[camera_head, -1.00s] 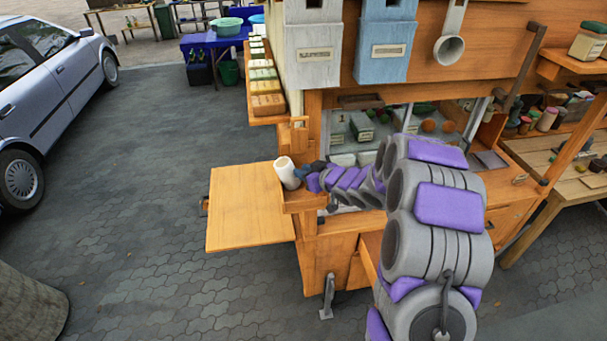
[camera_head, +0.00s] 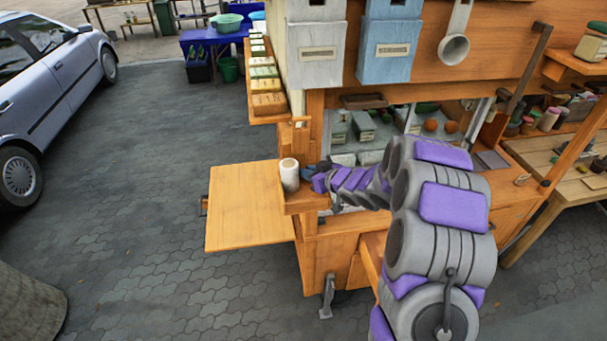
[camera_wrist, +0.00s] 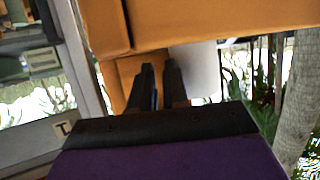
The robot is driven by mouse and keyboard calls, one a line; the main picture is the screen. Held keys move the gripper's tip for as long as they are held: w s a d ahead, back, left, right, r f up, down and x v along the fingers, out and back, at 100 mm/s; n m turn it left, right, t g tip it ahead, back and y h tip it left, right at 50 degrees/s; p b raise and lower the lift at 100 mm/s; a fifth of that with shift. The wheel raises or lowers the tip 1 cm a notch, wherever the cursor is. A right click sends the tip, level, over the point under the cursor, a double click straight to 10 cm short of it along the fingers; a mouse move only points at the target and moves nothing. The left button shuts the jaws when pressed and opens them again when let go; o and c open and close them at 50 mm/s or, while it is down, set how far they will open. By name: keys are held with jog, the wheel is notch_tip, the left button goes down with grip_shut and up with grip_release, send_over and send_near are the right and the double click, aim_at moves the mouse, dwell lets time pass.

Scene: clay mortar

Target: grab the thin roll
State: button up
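A white cylindrical roll (camera_head: 289,176), with a dark hollow in its top, stands upright on the small wooden ledge at the left corner of the cart. My gripper (camera_head: 314,171) is just to the right of the roll, at the end of my purple and grey arm. In the wrist view, my gripper's two dark fingers (camera_wrist: 160,72) are a little apart, with wood showing in the narrow gap. A white surface, likely the roll (camera_wrist: 196,70), shows beside and partly behind the right finger, not between the fingers. I cannot tell whether they touch.
A flat wooden leaf (camera_head: 245,208) extends left of the ledge (camera_head: 306,199). Grey and blue bins (camera_head: 390,50) hang above the cart's counter. A shelf of wrapped blocks (camera_head: 266,104) is behind. Open paving (camera_head: 150,150) lies to the left, with a parked car (camera_head: 50,90).

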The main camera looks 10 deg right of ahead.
jog(key=o, duration=0.4)
jog(key=shift+d+f, duration=0.1)
jog(key=shift+d, duration=0.35)
jog(key=o, duration=0.3)
jog(key=shift+s+a, duration=0.15)
jog(key=shift+o, duration=0.6)
jog(key=shift+s+a, duration=0.1)
